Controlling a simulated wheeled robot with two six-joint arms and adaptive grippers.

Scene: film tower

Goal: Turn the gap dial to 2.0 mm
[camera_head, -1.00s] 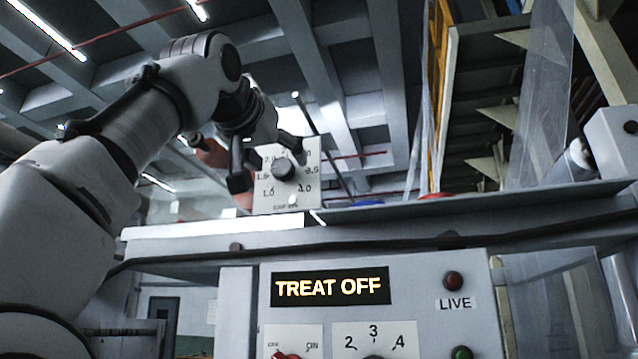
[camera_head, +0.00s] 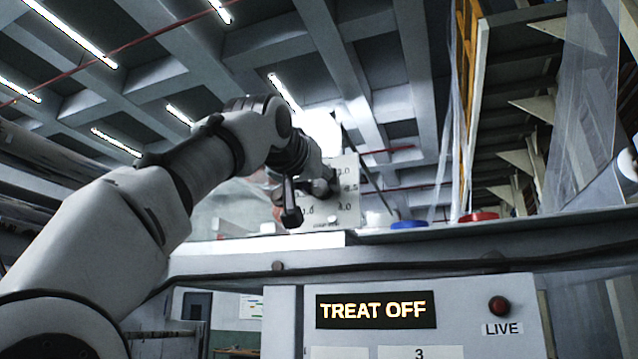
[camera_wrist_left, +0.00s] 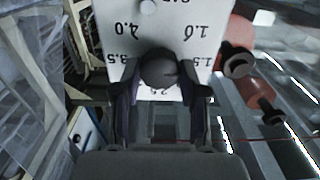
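The gap dial's pale plate (camera_head: 348,190) stands upright on top of the machine in the head view, its numbers partly covered by my left gripper (camera_head: 308,200). In the left wrist view the plate (camera_wrist_left: 165,20) appears upside down, with 4.0 and 3.5 at left and 1.0 and 1.5 at right. The dark round knob (camera_wrist_left: 160,68) sits between the fingertips of my left gripper (camera_wrist_left: 160,90). The fingers are apart on either side of it, with narrow gaps seeming to show. A faint mark on the knob seems to face the 1.5 side. My right gripper is out of view.
Below the dial is the machine's ledge (camera_head: 420,236) and a TREAT OFF display (camera_head: 375,310), with a red LIVE lamp (camera_head: 499,306). Blue (camera_head: 408,224) and red (camera_head: 478,216) round parts stand right of the dial. Red cylindrical parts (camera_wrist_left: 258,93) lie beside the plate in the wrist view.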

